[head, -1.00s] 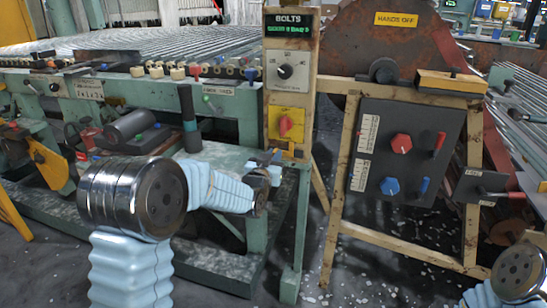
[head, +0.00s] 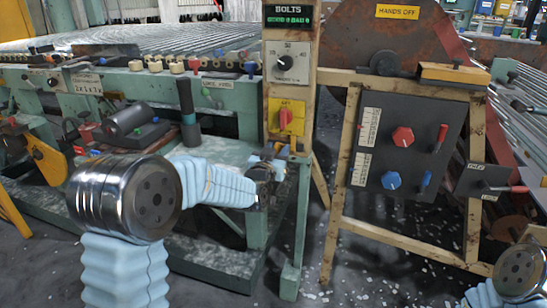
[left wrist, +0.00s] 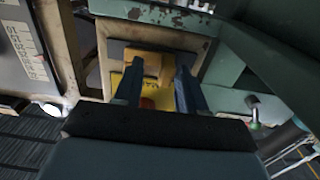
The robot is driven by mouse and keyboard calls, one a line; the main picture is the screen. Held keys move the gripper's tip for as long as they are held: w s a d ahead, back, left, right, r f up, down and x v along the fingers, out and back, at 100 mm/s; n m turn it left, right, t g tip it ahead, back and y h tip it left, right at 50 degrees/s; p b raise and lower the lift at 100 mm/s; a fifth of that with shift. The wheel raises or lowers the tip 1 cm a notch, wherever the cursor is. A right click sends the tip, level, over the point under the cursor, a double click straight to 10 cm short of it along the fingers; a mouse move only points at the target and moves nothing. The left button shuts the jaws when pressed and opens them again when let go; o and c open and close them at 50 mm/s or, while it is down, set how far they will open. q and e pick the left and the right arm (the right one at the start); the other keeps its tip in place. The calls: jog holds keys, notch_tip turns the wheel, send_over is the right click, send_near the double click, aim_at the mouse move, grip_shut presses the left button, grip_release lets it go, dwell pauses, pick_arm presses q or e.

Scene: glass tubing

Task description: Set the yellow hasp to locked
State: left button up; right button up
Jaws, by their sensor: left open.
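A yellow block-like piece, which looks like the hasp (left wrist: 150,66), shows in the left wrist view against a tan post. It lies just beyond and between my left gripper's dark blue fingers (left wrist: 160,82), which are apart with nothing gripped. Whether a finger touches it I cannot tell. Just below it is a yellow plate (left wrist: 125,85), with some red visible between the fingers. In the head view my left gripper (head: 274,150) is at the lower part of the post, under the yellow switch plate (head: 299,122) with its red knob (head: 285,118). The hasp is too small there to judge.
A post with a BOLTS display (head: 288,17) and dial (head: 287,63) stands above the gripper. A dark control panel (head: 405,155) with red and blue knobs is to the right. A green bench (head: 225,160) with a black upright handle (head: 188,110) is to the left.

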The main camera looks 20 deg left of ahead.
pick_arm(q)
jog(key=s+b, duration=0.1)
jog(key=s, duration=1.2)
jog(key=shift+s+a, duration=0.2)
jog(key=shift+s, duration=0.1)
jog(key=s+d+f+g, duration=0.1)
jog(key=s+f+g, duration=0.15)
jog(key=f, duration=0.65)
jog(key=s+d+f+g+h, duration=0.1)
jog(key=f+g, duration=0.2)
jog(key=f, duration=0.7)
jog(key=s+d+f+g, duration=0.1)
jog(key=s+f+g, duration=0.15)
jog(key=f, duration=0.65)
jog(key=s+d+f+n+g+h, duration=0.1)
jog(key=s+f+g, duration=0.3)
jog(key=s+f, duration=0.4)
jog(key=s+d+f+n+g+h, duration=0.1)
jog(key=s+d+f+g, duration=0.3)
jog(key=s+f, duration=0.5)
jog(key=shift+s+f+g+h, duration=0.3)
jog(key=shift+s+g, duration=0.3)
jog(key=shift+s, duration=0.15)
